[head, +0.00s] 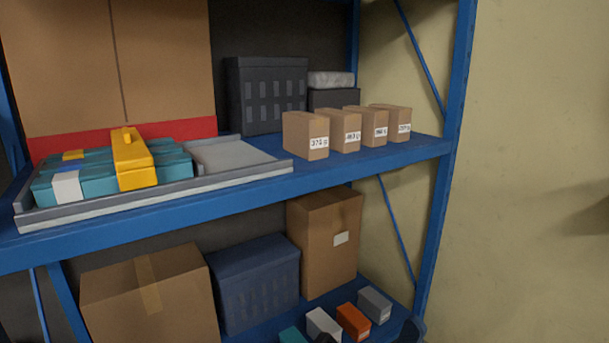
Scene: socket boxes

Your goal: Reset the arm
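Two small dark shapes cut the bottom edge of the head view, one at bottom centre (325,338) and one farther right (410,331). They may be parts of my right gripper, but too little shows to tell if it is open or shut. My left gripper is not in view. Socket boxes stand on the lower shelf just above these shapes: a teal one (292,336), a white one (323,324), an orange one (353,321) and a grey one (374,304). The teal one is cut off by the frame.
The blue rack's upper shelf (300,182) holds a grey tray (250,176) with teal boxes (110,180) and a yellow box (132,160). Several small labelled cartons (305,136) stand to its right. Below are a carton (150,300), a blue crate (255,283) and a tall carton (325,240).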

